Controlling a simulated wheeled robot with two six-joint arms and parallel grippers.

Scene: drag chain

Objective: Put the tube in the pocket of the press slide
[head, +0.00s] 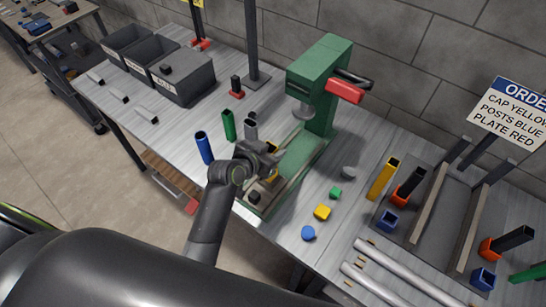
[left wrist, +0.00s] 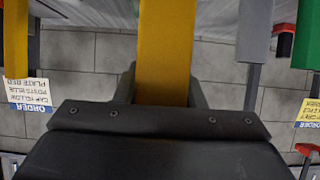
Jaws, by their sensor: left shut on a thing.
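My left gripper (head: 268,160) is shut on a yellow tube (left wrist: 165,50). In the left wrist view the tube stands between the two fingers. In the head view only small yellow parts of it (head: 272,147) show around the gripper. The gripper is over the near part of the green press's (head: 320,90) base. The press slide (head: 300,158) is a green strip running from under the press head toward me. Its pocket is hidden or too small to make out, and I cannot tell whether the tube touches it. My right gripper is not in view.
Blue (head: 203,147), green (head: 229,125) and grey (head: 250,131) tubes stand left of the gripper. Green, yellow (head: 322,212) and blue caps lie to its right. Another yellow tube (head: 383,178) stands near a fixture. Grey bins (head: 182,78) are at the back left.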

